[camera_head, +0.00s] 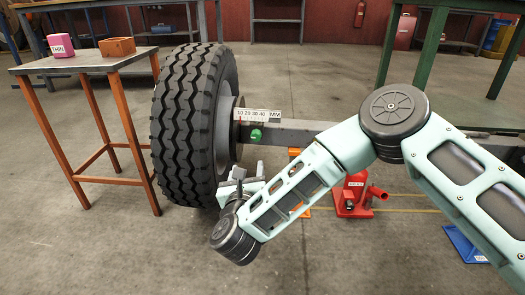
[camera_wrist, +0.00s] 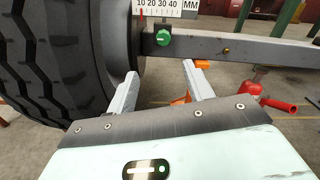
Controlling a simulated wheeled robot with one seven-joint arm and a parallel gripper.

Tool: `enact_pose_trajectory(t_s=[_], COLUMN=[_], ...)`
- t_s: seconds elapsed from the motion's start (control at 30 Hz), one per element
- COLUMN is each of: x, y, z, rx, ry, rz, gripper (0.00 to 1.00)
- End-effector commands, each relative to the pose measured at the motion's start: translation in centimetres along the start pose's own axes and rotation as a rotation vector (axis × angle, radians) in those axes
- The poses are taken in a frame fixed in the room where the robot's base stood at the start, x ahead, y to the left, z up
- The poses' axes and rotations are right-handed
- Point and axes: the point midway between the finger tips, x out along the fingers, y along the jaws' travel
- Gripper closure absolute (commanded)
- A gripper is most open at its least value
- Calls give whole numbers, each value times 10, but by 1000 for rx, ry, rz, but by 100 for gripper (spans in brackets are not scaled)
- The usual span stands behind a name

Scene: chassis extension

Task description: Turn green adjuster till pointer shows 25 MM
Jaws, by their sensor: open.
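The green adjuster (camera_head: 255,135) is a round knob on the grey chassis beam, just right of the big tyre, below the scale. It also shows in the wrist view (camera_wrist: 163,38). The white scale (camera_head: 257,115) reads 10 20 30 40 MM, and in the wrist view (camera_wrist: 166,8) a thin red pointer (camera_wrist: 141,14) stands near the 10 mark. My gripper (camera_wrist: 165,78) is open and empty, its two fingers apart, below the knob and not touching it. In the head view the gripper (camera_head: 243,175) is low beside the tyre, partly hidden by my arm.
The black tyre (camera_head: 187,125) stands close at the left of the fingers. The grey beam (camera_head: 310,132) runs right from the wheel. A red jack (camera_head: 354,195) stands on the floor below it. A small table (camera_head: 85,62) with a pink box and a brown tray is at the left.

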Motion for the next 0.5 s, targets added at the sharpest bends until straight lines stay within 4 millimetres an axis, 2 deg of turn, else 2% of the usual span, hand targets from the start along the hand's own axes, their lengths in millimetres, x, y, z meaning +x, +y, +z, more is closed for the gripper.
enact_pose_trajectory(t_s=[0.17,0.5], x=[12,77], y=[-3,-4], z=[-6,-8], rx=[20,18], ry=[0,-2], rz=[-25,-24], gripper=[48,48])
